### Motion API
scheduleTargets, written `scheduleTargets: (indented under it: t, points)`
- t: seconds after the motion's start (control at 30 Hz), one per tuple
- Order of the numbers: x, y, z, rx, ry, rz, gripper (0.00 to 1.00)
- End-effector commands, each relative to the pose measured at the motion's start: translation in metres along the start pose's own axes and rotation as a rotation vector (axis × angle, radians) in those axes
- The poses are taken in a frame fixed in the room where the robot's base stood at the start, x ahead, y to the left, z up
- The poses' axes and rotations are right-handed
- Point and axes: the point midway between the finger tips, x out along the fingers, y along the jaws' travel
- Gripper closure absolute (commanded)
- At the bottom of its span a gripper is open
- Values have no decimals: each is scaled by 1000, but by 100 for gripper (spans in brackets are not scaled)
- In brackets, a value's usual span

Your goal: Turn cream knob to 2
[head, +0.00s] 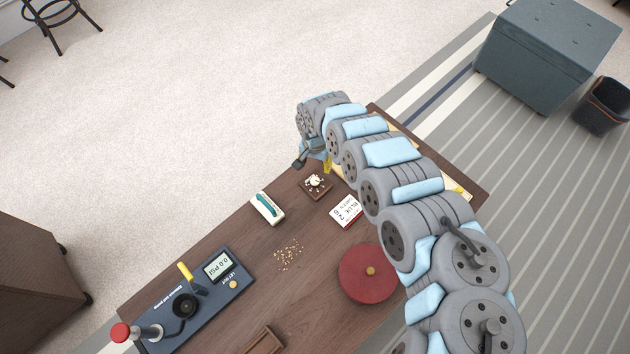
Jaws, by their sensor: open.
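The cream knob (315,181) sits on a small square brown base on the wooden table (215,237), with small pale marks around it. Its setting is too small to read. My gripper (308,161) is open at the end of my arm, beyond the knob towards the table's far edge. It looks apart from the knob. The fingers are small and partly hidden by my arm. A white card with red edges (345,211) lies near the knob; its print appears to include "BLUE 2".
A teal-and-white object (267,208) lies left of the knob. Nearby are scattered crumbs (289,255), a round red object (367,274) and a blue gauge device (195,302) with a red-topped lever. A pale board is partly hidden behind my arm.

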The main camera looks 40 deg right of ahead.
Motion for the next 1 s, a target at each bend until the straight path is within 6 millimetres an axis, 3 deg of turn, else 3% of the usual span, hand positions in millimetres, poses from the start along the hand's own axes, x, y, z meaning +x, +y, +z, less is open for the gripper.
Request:
scheduleTargets:
  t: [0.03, 0.6, 0.8, 1.0]
  points:
    - [12, -1, 2, 0, -4, -2, 38]
    - [90, 0, 1, 0, -2, 0, 38]
    - [105, 0, 1, 1, -2, 1, 38]
    - [108, 0, 1, -1, -1, 2, 38]
